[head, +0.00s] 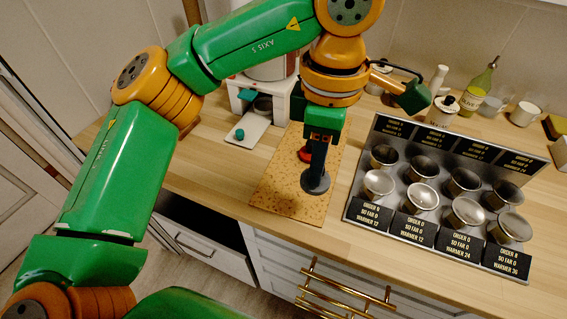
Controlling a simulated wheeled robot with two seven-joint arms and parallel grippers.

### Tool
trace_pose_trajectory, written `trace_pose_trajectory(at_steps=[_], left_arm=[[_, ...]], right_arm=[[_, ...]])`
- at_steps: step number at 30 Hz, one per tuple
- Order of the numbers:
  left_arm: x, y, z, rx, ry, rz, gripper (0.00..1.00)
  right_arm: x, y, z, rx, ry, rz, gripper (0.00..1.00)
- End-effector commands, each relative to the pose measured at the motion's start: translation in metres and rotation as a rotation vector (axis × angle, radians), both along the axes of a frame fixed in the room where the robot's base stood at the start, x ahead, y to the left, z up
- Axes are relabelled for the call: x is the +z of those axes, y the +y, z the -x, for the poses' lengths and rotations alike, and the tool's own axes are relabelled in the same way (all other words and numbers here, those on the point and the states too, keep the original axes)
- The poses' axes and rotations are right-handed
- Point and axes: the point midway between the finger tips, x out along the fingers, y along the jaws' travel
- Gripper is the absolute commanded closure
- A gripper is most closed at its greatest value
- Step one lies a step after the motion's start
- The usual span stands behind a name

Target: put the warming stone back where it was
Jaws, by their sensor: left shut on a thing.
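My left gripper (317,168) points down over the tan speckled board (276,183) on the counter. It is shut on a dark grey round disc, which looks like the warming stone (315,182). The disc is at the fingertips, over the right part of the board. I cannot tell whether it touches the board. A red object (304,154) shows on the board just behind the fingers, partly hidden by them. My right gripper is not in view.
A metal rack (350,213) with several metal cups and black order labels stands to the right. A white machine (246,100) with a tray stands behind left. Bottles, including an olive oil bottle (478,86), and white cups (524,113) stand at the back right.

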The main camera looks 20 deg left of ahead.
Motion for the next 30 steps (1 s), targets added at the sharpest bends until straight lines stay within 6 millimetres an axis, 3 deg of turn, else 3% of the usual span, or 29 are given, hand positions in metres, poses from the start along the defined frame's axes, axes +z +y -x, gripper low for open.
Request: trace_pose_trajectory(at_steps=[1,6,12,16,27,28,30], left_arm=[[-0.004,0.013,-0.011,0.009,0.006,0.002,1.0],[-0.043,0.037,-0.033,0.003,0.004,-0.001,1.0],[-0.07,0.051,-0.046,-0.001,0.004,-0.003,1.0],[-0.092,0.05,-0.046,-0.002,0.002,-0.001,1.0],[-0.102,0.049,-0.046,-0.002,-0.001,0.0,1.0],[-0.1,0.05,-0.046,-0.002,-0.001,0.0,0.65],[-0.1,0.049,-0.046,-0.002,-0.001,0.0,0.46]], right_arm=[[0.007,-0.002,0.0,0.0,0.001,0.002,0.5],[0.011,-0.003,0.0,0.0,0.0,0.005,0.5],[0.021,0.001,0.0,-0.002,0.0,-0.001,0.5],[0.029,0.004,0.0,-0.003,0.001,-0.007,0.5],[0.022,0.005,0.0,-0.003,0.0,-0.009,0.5],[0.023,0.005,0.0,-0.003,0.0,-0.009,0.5],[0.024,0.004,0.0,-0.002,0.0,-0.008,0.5]])
